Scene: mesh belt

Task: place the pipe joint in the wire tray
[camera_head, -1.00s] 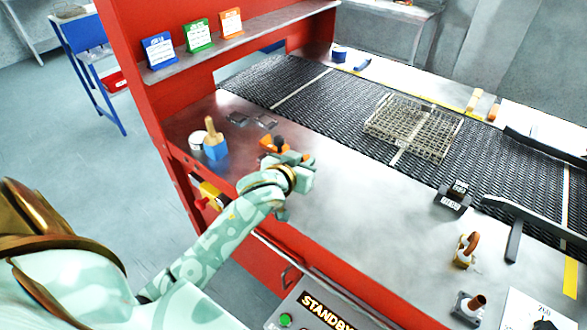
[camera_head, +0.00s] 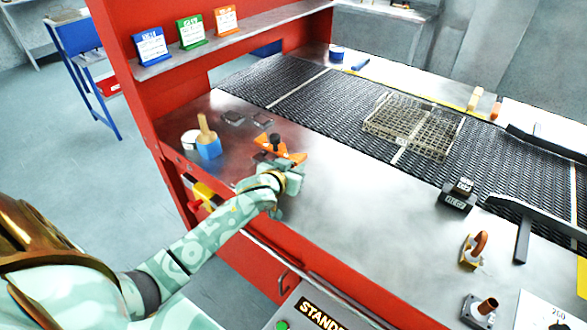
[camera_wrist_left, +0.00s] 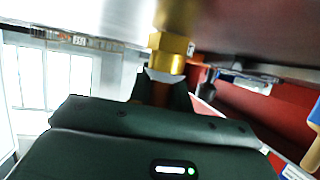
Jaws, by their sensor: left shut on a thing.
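A brass pipe joint with a hex section (camera_wrist_left: 169,42) shows upright in the left wrist view, between the dark fingers of my left gripper (camera_wrist_left: 163,85). In the head view my left gripper (camera_head: 287,172) is low over the near left part of the steel bench, and its own hand hides the joint. I cannot tell whether the joint touches the bench. The wire tray (camera_head: 435,141) lies on the black mesh belt, farther back and to the right of the gripper, and looks empty. My right gripper is not in view.
An orange tool with a black knob (camera_head: 276,146) lies just beyond the gripper. A copper elbow piece (camera_head: 474,248) and a black block (camera_head: 458,194) are on the right. The bench (camera_head: 365,205) is bare between.

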